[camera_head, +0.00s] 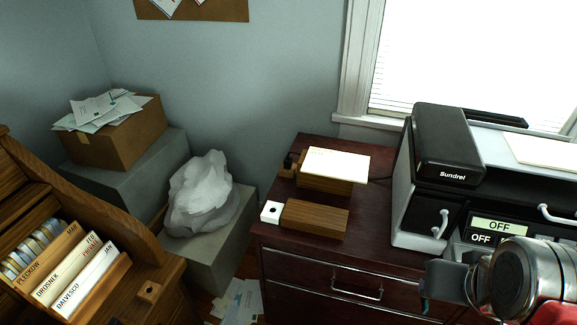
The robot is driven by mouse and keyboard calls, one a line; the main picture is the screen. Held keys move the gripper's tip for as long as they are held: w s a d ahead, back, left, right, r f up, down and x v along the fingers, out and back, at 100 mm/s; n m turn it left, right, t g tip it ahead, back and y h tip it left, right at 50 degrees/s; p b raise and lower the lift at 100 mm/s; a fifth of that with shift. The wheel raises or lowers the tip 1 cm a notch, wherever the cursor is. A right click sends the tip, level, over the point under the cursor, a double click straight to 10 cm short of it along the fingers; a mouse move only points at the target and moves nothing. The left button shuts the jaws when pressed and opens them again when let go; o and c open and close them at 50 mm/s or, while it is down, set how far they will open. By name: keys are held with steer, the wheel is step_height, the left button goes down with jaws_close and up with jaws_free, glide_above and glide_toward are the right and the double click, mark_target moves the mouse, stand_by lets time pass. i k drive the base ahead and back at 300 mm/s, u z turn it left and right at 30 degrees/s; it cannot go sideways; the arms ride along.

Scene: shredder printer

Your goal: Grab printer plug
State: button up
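A small black plug-like piece (289,160) sits at the back left of the dark red cabinet top, at the end of a wooden block. I cannot tell for certain that it is the printer plug. A dark cable (381,179) shows between the wooden blocks and the large machine marked "Sundrel" (444,150). My gripper (432,285) is at the lower right, in front of the cabinet and well apart from the plug-like piece. Its fingers are not clear, and I see nothing held in it.
A wooden block with a white end (318,218) lies near the cabinet's (385,232) front edge. Another block carries a pale sheet (337,164). Left are a filled plastic bag (200,195), a cardboard box (125,138) and a wooden file rack (122,262). The cabinet's front right top is clear.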

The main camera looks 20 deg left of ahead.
mark_target(287, 161)
steer(key=u, duration=2.35)
steer(key=i, duration=0.65)
steer(key=u, duration=0.75)
